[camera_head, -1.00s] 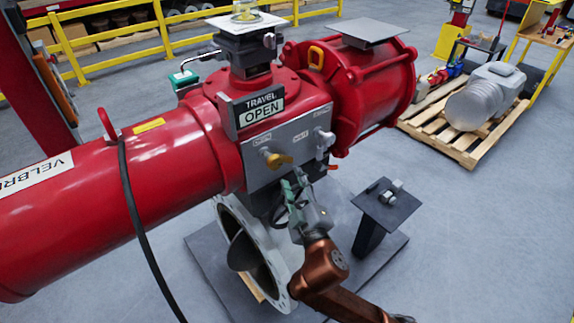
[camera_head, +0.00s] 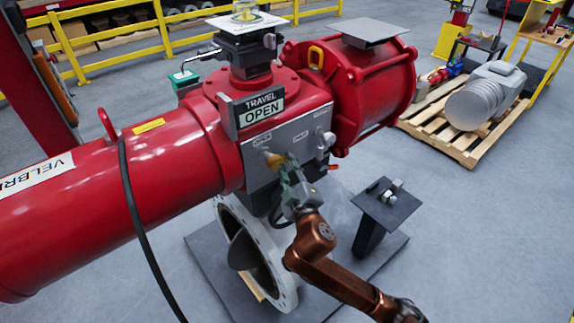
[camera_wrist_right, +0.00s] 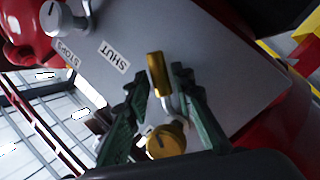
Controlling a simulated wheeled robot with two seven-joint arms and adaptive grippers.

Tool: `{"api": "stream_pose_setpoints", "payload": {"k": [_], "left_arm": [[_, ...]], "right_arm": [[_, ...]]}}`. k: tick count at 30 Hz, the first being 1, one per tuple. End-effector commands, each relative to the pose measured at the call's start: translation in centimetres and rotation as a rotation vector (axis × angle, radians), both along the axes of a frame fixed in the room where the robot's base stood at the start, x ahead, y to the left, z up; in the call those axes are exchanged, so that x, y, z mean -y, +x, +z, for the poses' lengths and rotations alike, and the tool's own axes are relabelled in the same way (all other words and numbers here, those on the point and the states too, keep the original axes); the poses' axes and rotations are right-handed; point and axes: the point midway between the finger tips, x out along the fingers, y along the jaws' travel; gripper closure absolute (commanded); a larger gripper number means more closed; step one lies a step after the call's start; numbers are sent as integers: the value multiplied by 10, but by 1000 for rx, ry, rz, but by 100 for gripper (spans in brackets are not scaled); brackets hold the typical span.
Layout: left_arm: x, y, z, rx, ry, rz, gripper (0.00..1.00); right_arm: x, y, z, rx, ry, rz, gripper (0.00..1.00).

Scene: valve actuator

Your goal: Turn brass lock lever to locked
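The brass lock lever (camera_head: 273,161) is on the grey front plate (camera_head: 262,178) of the red actuator, partly covered by my right gripper in the head view. In the right wrist view the brass lever (camera_wrist_right: 158,75) points up the picture, with a round brass knob (camera_wrist_right: 167,140) below it. My right gripper (camera_head: 287,178) is at the plate, just below the lever. Its green fingers (camera_wrist_right: 160,80) stand apart on either side of the brass part. I cannot tell whether either finger touches it. My left gripper is out of view.
A grey knob (camera_head: 325,140) sits right of the lever on the plate. A "SHUT" label (camera_wrist_right: 114,57) is near the lever. A sign (camera_head: 261,108) above reads "TRAVEL OPEN". A black cable (camera_head: 132,200) hangs at left; a small dark stand (camera_head: 386,203) is at right.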

Motion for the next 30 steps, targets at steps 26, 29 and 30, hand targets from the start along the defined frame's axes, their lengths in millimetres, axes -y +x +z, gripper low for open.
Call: {"api": "stream_pose_setpoints", "payload": {"k": [26, 29, 30], "left_arm": [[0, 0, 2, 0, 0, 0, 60], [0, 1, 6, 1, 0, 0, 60], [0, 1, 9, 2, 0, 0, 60]], "right_arm": [[-1, -1, 0, -6, 7, 1, 100], [-2, -1, 0, -18, 25, 1, 100], [-2, -1, -1, -25, 36, 1, 100]]}}
